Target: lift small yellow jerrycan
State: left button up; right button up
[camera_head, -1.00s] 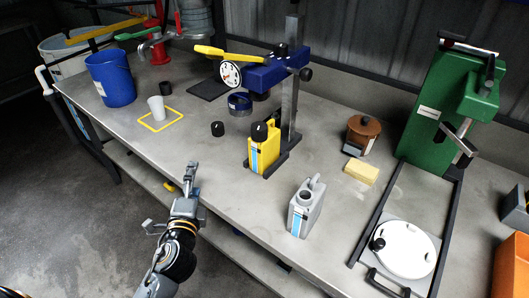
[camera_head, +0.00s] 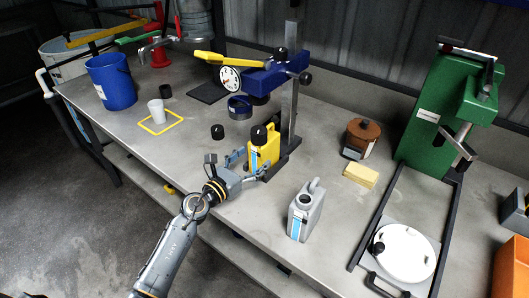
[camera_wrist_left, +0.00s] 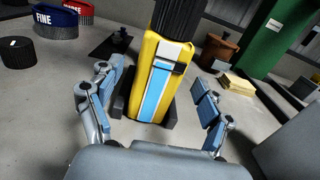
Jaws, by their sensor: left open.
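The small yellow jerrycan (camera_head: 263,150) with a black cap and a blue and white label stands upright at the foot of the blue column device. In the left wrist view the jerrycan (camera_wrist_left: 155,75) stands straight ahead, between the fingers. My left gripper (camera_head: 251,166) is open at the near side of the jerrycan. In the left wrist view its fingers (camera_wrist_left: 158,110) are spread to either side of the can, with gaps between them and its sides. My right gripper is not in view.
A grey jerrycan (camera_head: 304,212) stands close to the right of my left gripper. The blue disperser (camera_head: 270,75) rises behind the yellow can. A black cap (camera_head: 217,131) lies to the left.

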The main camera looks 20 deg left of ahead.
aim_at(264, 145)
pick_arm(q)
jog(key=shift+r+x, duration=0.2)
jog(key=shift+x, duration=2.85)
grip_shut()
jog(key=shift+a+r, duration=0.1)
jog(key=shift+r, duration=0.1)
